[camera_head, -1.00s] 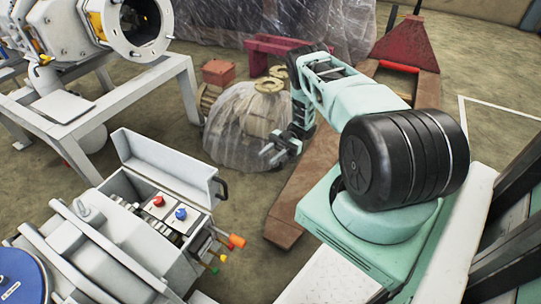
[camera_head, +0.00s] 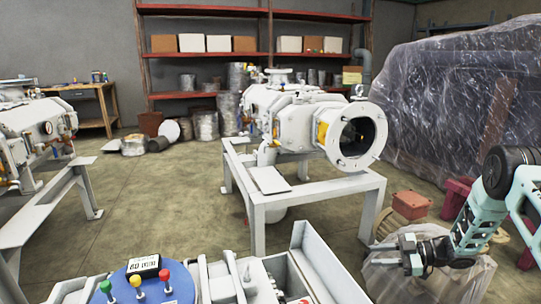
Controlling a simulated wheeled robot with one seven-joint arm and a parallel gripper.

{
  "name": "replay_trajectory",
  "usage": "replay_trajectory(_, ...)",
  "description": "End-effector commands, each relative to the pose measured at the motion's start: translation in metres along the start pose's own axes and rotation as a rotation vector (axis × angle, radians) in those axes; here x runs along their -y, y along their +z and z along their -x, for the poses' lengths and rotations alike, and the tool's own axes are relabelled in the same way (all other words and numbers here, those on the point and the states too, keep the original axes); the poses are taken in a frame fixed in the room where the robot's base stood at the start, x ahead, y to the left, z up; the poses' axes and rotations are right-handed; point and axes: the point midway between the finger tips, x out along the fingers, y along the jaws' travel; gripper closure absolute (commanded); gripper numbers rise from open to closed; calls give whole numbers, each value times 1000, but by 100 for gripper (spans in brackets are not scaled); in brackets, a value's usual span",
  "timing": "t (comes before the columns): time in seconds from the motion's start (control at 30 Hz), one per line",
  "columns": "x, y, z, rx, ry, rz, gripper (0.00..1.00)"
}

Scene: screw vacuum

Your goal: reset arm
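My arm is pale green with black joints and shows at the right edge of the head view, cut off by the frame. My gripper (camera_head: 383,253) is at its lower left end and points left. Its two grey fingers look apart, with nothing seen between them. In the picture it overlaps a plastic-wrapped bundle (camera_head: 420,285); I cannot tell how far apart they are.
A white vacuum machine (camera_head: 300,125) stands on a white frame (camera_head: 315,197) in the middle. Another white machine (camera_head: 75,290) with a blue round top and colored buttons is close at the bottom. Red shelves (camera_head: 205,55) stand behind. Open floor (camera_head: 150,195) lies at left.

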Motion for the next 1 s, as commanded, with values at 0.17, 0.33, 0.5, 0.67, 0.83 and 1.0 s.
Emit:
replay_trajectory(0.17,-55,-68,-57,173,174,15,67)
replay_trajectory(0.33,-70,-130,-95,332,308,-45,67)
replay_trajectory(0.5,-45,-189,-119,492,388,-155,67)
replay_trajectory(0.67,14,-237,-126,651,408,-283,67)
replay_trajectory(0.83,103,-278,-116,831,375,-427,67)
replay_trajectory(1.0,197,-306,-89,999,307,-552,67)
